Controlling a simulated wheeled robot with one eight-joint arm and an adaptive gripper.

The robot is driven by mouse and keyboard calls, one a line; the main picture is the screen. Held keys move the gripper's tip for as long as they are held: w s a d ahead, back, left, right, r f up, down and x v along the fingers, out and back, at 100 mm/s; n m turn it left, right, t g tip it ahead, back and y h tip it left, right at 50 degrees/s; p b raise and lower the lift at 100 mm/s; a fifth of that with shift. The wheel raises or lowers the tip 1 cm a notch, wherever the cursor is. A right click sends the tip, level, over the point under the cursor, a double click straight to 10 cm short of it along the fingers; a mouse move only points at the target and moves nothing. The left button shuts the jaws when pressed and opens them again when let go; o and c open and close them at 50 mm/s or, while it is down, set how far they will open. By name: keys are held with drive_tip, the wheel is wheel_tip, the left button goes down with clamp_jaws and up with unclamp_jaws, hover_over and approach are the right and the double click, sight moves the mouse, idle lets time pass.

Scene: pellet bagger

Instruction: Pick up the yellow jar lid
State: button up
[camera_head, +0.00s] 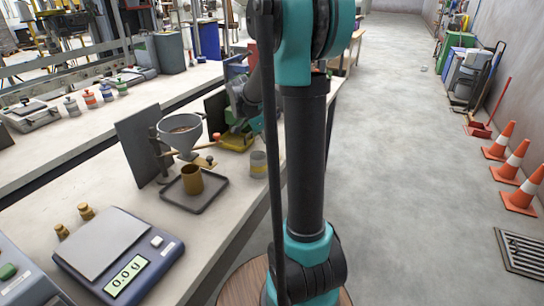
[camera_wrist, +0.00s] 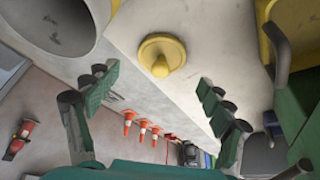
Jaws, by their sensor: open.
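The yellow jar lid (camera_wrist: 162,54) is a round disc with a raised knob. In the wrist view it lies on the pale bench top near the bench edge. My gripper (camera_wrist: 157,78) is open, its two green fingers spread to the left and right of the lid in the picture, with nothing held between them. I cannot tell the exact gap to the lid.
A scale (camera_head: 107,246) sits in front. Orange cones (camera_head: 510,158) stand on the floor.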

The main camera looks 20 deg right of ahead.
drive_tip(key=shift+x, duration=1.5)
drive_tip(key=c, duration=0.9)
drive_tip(key=shift+r, duration=0.15)
